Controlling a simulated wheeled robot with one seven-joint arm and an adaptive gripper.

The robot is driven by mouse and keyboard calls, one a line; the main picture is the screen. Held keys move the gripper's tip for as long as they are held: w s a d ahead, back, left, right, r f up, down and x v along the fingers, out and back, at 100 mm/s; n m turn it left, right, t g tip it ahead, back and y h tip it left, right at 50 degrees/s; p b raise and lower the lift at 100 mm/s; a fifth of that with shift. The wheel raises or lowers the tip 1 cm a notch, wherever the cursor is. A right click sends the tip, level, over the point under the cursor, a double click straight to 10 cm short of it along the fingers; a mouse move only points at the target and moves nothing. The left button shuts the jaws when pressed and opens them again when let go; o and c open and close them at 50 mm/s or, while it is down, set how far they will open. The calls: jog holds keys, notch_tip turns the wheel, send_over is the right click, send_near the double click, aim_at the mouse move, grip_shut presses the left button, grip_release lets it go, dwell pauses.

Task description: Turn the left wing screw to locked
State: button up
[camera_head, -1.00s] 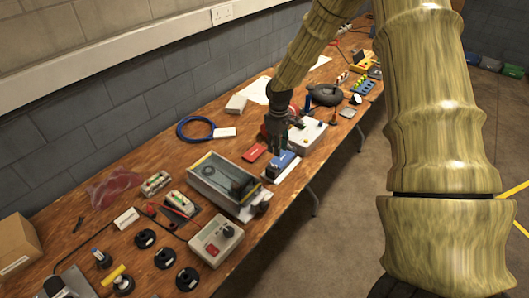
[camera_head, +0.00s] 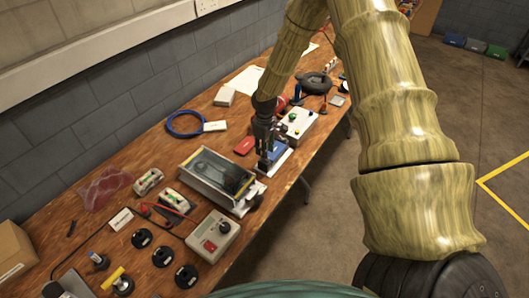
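My gripper (camera_head: 266,152) is dark and points down at the middle of the workbench, at the end of my wood-patterned arm. Its fingers are at or just in front of a small blue block on a pale base (camera_head: 281,163). I cannot tell whether they touch it, or whether the fingers are open or shut. No wing screw can be made out; the parts there are too small and partly hidden by the gripper.
A grey open-topped case (camera_head: 196,172) stands left of the gripper. A red flat piece (camera_head: 244,146) lies behind it, and a white button box (camera_head: 297,124) stands to its right. A grey control box (camera_head: 214,237) is nearer. The floor (camera_head: 322,225) right of the bench is clear.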

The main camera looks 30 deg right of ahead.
jog(key=shift+f+p, duration=0.4)
jog(key=shift+f, duration=1.25)
grip_shut()
